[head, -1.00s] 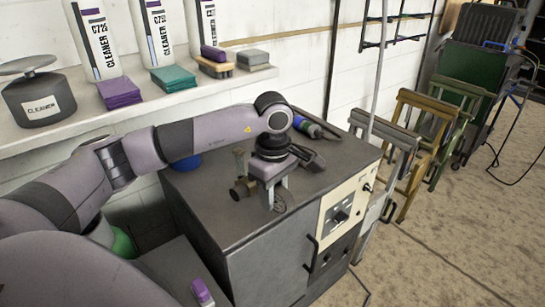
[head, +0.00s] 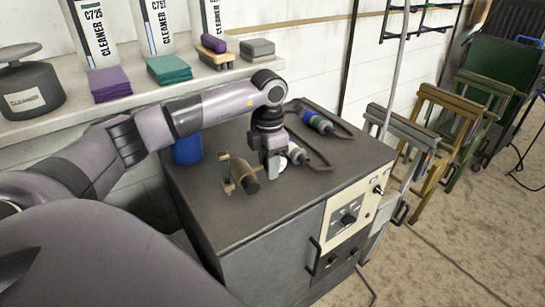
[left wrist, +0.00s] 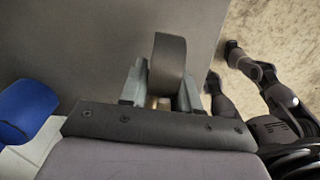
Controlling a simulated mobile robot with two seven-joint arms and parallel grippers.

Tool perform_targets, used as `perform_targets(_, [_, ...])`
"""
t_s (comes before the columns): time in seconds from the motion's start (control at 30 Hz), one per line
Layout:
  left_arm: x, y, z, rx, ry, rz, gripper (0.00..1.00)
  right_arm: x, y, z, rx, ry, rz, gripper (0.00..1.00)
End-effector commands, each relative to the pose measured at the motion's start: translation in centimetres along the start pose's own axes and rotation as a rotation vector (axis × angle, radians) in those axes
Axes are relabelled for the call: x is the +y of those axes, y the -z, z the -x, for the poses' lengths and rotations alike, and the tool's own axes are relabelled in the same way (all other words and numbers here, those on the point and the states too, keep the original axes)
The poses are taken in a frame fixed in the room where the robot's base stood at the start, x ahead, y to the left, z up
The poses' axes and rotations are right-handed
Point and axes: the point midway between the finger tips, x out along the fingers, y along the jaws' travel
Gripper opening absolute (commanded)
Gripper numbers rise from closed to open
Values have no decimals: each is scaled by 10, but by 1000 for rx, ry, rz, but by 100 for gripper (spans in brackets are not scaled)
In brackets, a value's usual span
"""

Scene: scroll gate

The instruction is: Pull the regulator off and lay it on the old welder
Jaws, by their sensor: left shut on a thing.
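The old welder (head: 225,225) is a dark grey cabinet with a cream control panel. My left gripper (head: 276,168) points down over its top and is shut on the regulator (head: 296,153). A small pale round part shows beside the fingers in the head view; the rest is hidden. In the left wrist view the fingers hold a dark grey rounded part (left wrist: 168,65), with a bit of brass behind. A brass fitting (head: 243,177) stands on the welder just left of the gripper; it looks apart from the held regulator. My right gripper is not in view.
A blue-green handled tool (head: 315,121) and a dark hose (head: 320,158) lie at the welder's back right. A blue container (head: 187,149) is at the back left. The welder's near top is clear.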

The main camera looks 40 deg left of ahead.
Motion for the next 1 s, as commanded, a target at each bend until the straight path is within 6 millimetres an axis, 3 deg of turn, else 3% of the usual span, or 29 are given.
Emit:
perform_targets(0.2, [10,1,4,-8,-4,112,0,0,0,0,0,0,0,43])
perform_targets(0.47, [12,1,0,-11,-5,131,0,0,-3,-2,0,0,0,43])
perform_targets(1.0, [10,1,-46,-5,-3,126,0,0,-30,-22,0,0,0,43])
